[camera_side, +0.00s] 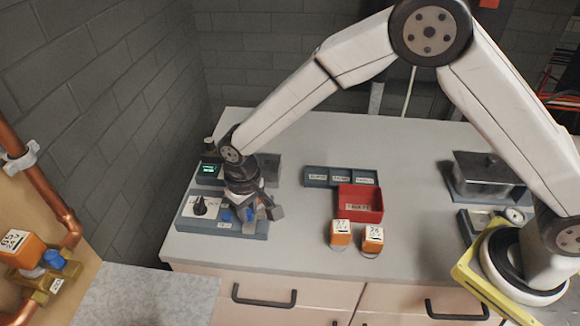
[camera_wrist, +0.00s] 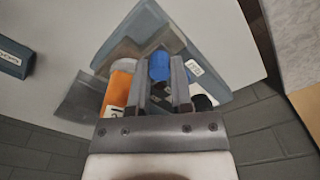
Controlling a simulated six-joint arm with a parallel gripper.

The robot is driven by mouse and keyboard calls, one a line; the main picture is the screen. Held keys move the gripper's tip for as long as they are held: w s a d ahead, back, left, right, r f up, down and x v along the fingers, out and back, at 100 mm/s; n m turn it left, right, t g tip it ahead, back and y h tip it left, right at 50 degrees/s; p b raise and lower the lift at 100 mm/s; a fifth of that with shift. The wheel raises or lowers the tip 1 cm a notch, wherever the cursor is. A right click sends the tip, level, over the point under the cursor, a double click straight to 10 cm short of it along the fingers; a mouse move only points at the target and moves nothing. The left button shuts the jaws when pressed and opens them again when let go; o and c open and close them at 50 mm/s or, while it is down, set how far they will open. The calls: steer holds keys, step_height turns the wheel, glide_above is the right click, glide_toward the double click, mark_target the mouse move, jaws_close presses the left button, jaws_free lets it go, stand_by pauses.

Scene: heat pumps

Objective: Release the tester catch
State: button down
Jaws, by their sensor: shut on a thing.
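The tester (camera_side: 214,222) is a blue-grey box with a pale top at the left end of the bench; it also shows in the wrist view (camera_wrist: 135,50). My gripper (camera_side: 250,214) is low over its right part, pointing down. In the wrist view the two dark fingers of my gripper (camera_wrist: 161,80) stand on either side of a blue cylindrical part (camera_wrist: 159,66), which looks like the catch. An orange labelled block (camera_wrist: 121,88) sits just left of the fingers. Its seat is mostly hidden by my gripper, and the side view hardly shows it.
A black knob (camera_side: 200,205) stands on the tester's left part, with a green-lit display (camera_side: 208,170) behind. A red bin (camera_side: 361,204) and two orange blocks (camera_side: 341,232) (camera_side: 373,238) stand mid-bench. A labelled blue-grey rack (camera_side: 318,177) is behind. The front middle is clear.

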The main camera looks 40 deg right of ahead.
stand_by(0.8)
steer(key=shift+s+a, duration=0.55)
steer(key=shift+a, duration=0.05)
steer(key=c, duration=0.8)
jaws_free()
steer(key=shift+s, duration=0.1)
steer(key=shift+r, duration=0.1)
steer(key=shift+r, duration=0.2)
step_height(320, 180, up, 7)
steer(key=shift+r, duration=0.1)
